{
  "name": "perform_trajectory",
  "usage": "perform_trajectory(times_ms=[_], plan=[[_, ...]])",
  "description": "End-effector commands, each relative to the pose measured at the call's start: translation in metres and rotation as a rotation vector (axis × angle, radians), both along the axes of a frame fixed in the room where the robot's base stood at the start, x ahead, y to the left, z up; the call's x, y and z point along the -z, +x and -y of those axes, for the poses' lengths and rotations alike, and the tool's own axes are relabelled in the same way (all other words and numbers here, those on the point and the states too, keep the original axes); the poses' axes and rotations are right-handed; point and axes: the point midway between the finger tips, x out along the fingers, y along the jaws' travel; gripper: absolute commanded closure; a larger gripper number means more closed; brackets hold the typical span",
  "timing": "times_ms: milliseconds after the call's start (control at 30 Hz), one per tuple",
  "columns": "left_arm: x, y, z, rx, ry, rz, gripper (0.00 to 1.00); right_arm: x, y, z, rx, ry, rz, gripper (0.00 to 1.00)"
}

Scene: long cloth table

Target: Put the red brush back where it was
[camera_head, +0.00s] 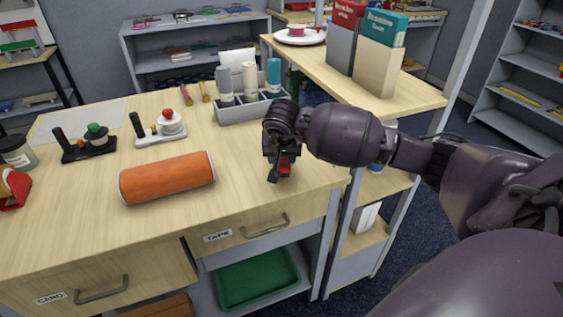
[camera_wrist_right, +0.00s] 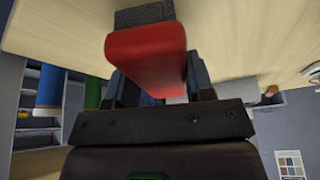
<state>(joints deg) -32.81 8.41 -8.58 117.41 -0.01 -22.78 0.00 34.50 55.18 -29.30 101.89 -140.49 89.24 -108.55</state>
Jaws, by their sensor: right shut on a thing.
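The red brush (camera_wrist_right: 148,52) is a red block with a dark grey pad (camera_wrist_right: 145,14) on one face. My right gripper (camera_wrist_right: 155,85) is shut on it. In the head view the right gripper (camera_head: 283,172) hangs over the right end of the wooden worktable (camera_head: 235,165), and only a little of the red brush (camera_head: 285,168) shows between the fingers. The pad faces the tabletop in the wrist view; I cannot tell whether it touches. My left gripper is in neither view.
An orange roll (camera_head: 167,177) lies left of the gripper. A grey tray (camera_head: 240,110) with several bottles stands behind it. A higher shelf (camera_head: 330,75) with books is at right.

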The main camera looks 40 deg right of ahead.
Motion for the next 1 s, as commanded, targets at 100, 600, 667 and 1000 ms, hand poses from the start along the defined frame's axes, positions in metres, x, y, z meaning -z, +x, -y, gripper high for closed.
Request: perform_trajectory(times_ms=[100,600,667,1000], plan=[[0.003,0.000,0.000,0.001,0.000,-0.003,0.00,0.019,-0.001,0.000,0.003,0.001,-0.004,0.74],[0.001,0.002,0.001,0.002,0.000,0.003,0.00,0.025,0.000,0.000,0.000,0.000,-0.001,0.45],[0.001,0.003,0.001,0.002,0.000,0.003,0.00,0.025,0.000,0.000,0.000,0.000,-0.001,0.36],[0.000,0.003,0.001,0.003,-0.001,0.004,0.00,0.024,0.000,0.000,0.000,0.001,-0.001,0.26]])
